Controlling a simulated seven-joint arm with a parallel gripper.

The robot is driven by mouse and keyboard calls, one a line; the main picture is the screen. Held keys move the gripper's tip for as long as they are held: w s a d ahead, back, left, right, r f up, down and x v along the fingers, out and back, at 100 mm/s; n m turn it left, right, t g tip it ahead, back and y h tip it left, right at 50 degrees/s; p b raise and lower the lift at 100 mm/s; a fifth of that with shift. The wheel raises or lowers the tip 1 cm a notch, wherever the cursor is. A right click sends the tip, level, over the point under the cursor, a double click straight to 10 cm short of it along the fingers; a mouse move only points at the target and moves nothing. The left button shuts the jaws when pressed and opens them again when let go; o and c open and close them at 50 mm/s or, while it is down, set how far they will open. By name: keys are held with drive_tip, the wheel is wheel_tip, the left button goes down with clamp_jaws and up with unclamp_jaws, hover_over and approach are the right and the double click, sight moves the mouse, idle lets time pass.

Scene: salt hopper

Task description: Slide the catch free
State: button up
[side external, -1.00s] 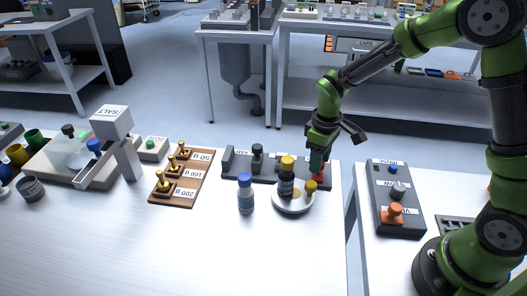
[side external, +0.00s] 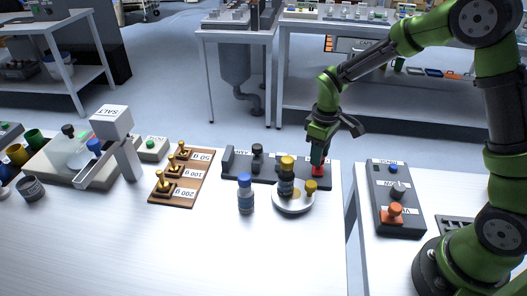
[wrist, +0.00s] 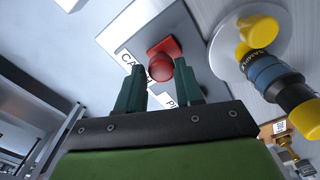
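The catch is a red round knob (wrist: 160,67) on a red square base, beside a partly hidden label that starts "CA", in the wrist view. In the side view the red catch (side external: 318,171) is at the right end of a long dark grey panel (side external: 235,170). My gripper (side external: 317,163) points down right at the catch. In the wrist view my gripper (wrist: 159,78) has its two dark green fingers apart, with the knob showing between and just past their tips. I cannot tell whether either finger touches it.
A white round dish (side external: 294,203) with a yellow-capped bottle (side external: 286,178) and a yellow knob stands close in front of the catch. A blue-capped bottle (side external: 245,195) is left of it. A black knob (side external: 257,157) rises from the panel.

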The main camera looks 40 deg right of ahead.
drive_tip(key=o, duration=0.4)
drive_tip(key=shift+d, duration=0.1)
wheel_tip(320, 180, up, 17)
idle(0.4)
drive_tip(key=s+a+r+m+t+y, duration=0.2)
drive_tip(key=s+m+t, duration=0.5)
drive_tip(key=s, duration=1)
drive_tip(key=shift+a+r+m, duration=0.35)
drive_tip(key=shift+a+m, duration=0.05)
drive_tip(key=shift+a, duration=0.05)
